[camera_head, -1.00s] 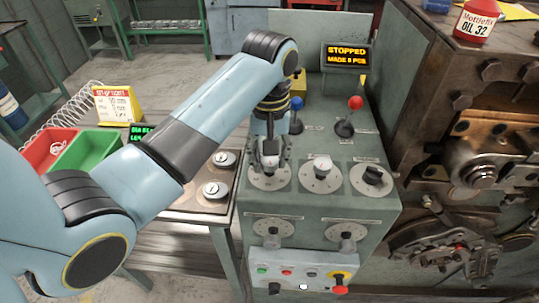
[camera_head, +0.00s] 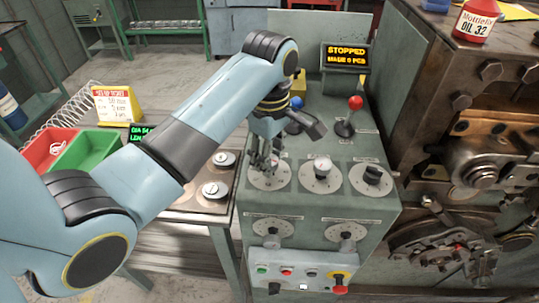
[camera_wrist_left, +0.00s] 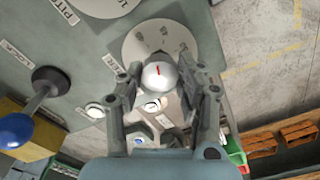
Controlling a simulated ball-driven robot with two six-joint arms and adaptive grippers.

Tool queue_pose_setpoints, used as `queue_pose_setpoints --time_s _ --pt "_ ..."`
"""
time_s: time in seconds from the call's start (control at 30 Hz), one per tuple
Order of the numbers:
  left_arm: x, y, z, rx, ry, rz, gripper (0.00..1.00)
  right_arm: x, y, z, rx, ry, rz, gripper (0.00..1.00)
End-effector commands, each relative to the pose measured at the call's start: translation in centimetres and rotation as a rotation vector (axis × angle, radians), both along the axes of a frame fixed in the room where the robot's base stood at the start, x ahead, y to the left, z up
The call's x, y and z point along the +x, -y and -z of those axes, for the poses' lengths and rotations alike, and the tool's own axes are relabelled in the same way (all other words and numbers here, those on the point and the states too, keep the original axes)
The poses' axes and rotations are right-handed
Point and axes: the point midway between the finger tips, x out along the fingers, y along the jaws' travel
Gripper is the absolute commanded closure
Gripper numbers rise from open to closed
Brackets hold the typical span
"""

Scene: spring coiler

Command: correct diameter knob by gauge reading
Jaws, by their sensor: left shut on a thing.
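The diameter knob (camera_wrist_left: 158,76) is a pale rounded knob with a red mark, on a round white dial plate (camera_wrist_left: 133,42) in the left wrist view. My left gripper (camera_head: 265,168) is over the leftmost dial (camera_head: 268,184) of the console's top row. Its fingers are shut on the knob from both sides and hide most of it in the head view. The green-lettered gauge display (camera_head: 137,134) shows at left, reading a line that begins "DIA 54". My arm covers the rest of it. My right gripper is out of view.
Two more dials, the middle (camera_head: 321,174) and right one (camera_head: 371,178), sit close beside. Blue (camera_head: 296,103) and red (camera_head: 355,103) ball levers rise behind. The sign (camera_head: 345,56) reads STOPPED. A yellow setup ticket stand (camera_head: 117,105) is at left.

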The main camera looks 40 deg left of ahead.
Motion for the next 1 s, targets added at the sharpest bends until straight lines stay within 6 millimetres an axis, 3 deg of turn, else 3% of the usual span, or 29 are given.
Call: queue_pose_setpoints --time_s 0.5,1.0 --pt "0.14 -0.01 -0.09 0.0 0.003 -0.414 0.96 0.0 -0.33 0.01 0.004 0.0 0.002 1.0" --pt "0.17 -0.03 -0.11 -0.001 0.004 -0.553 0.96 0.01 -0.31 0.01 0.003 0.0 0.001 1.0"
